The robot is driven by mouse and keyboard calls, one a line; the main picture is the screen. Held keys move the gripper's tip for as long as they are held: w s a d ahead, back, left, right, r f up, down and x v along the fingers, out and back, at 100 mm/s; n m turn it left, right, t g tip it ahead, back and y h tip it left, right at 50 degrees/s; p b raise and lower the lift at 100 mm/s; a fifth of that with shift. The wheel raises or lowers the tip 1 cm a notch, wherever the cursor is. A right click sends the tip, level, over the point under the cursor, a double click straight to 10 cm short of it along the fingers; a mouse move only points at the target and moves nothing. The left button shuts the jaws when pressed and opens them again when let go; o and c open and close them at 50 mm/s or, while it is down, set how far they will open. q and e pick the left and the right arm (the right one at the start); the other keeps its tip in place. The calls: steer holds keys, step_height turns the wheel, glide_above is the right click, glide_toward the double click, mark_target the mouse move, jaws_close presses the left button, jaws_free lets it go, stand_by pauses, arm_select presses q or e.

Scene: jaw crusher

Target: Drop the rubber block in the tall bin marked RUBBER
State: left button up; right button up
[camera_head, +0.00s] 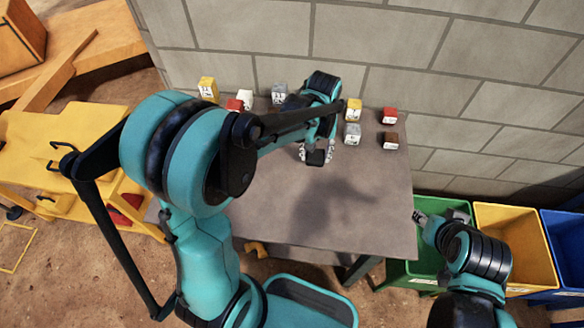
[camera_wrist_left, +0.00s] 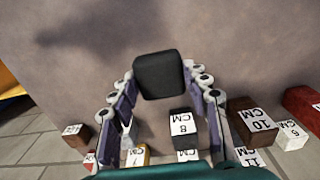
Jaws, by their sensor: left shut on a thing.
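The rubber block, a plain black block (camera_wrist_left: 158,75), is between the fingertips of my left gripper (camera_wrist_left: 160,78) in the wrist view. In the head view the same dark block (camera_head: 316,158) hangs at the tips of my left gripper (camera_head: 317,150), over the middle of the grey table (camera_head: 300,222). The gripper is shut on it. My right gripper (camera_head: 421,217) is at the lower right by the green bin (camera_head: 428,265); its jaws are too small to judge. I cannot read RUBBER on any bin.
Labelled blocks stand along the table's back, including a yellow one (camera_head: 208,88), a grey one (camera_head: 352,131) and a brown one (camera_head: 391,140). A yellow bin (camera_head: 515,245) and blue bin (camera_head: 566,240) stand right of the green one. A block wall (camera_head: 400,50) closes the back.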

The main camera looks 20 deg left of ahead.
arm_select(q)
steer(key=b, duration=0.2)
glide_above(295, 177)
step_height(295, 177, down, 4)
steer(key=shift+r, duration=0.1)
step_height(295, 177, down, 4)
steer(key=shift+f+b, duration=0.1)
steer(key=shift+b, duration=0.55)
steer(key=o, duration=1.2)
